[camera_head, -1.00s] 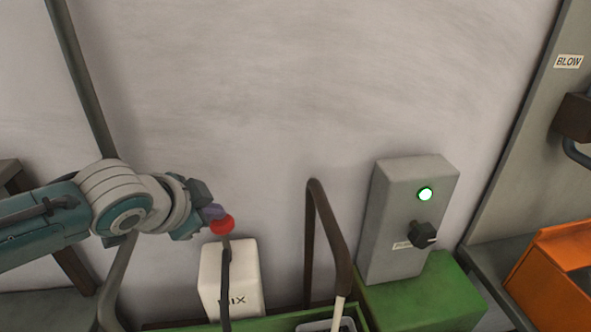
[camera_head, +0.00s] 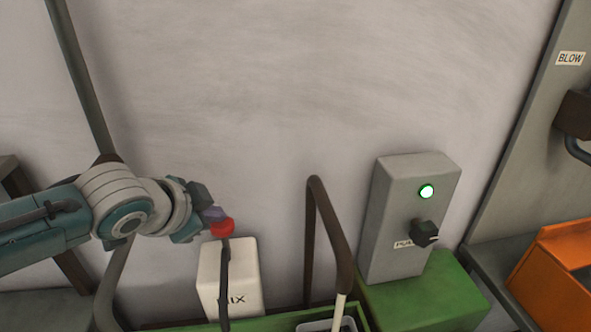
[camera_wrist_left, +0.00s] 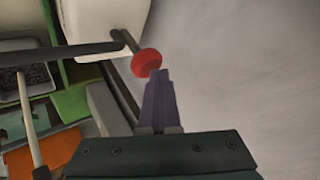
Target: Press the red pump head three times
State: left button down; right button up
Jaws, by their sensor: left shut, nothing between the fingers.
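The red pump head (camera_head: 222,228) sits on a dark stem above the white container (camera_head: 230,282) marked with letters ending in IX. My left gripper (camera_head: 214,215) is shut and empty, with its purple fingertips right at the upper left of the red head. In the left wrist view, the fingers (camera_wrist_left: 156,98) lie together, and their tips are close to the red head (camera_wrist_left: 146,62). I cannot tell whether they touch it. My right gripper is in neither view.
A grey control box (camera_head: 402,225) with a lit green lamp and a black knob stands on a green base (camera_head: 425,297) to the right. A dark bent pipe (camera_head: 327,230) rises between it and the white container. An orange bin (camera_head: 553,280) is at far right.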

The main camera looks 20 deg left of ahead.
pick_arm(q)
jog(key=shift+f+b, duration=0.35)
jog(key=shift+f, duration=0.2)
jog(key=shift+r, duration=0.1)
dwell(0.3)
notch_tip(320, 180, up, 2)
jog(key=p, duration=0.3)
jog(key=shift+s+r, duration=0.15)
jog(key=shift+r, duration=0.1)
jog(key=shift+r+p, duration=0.35)
notch_tip(320, 180, up, 5)
jog(key=p, duration=0.5)
dwell(2.3)
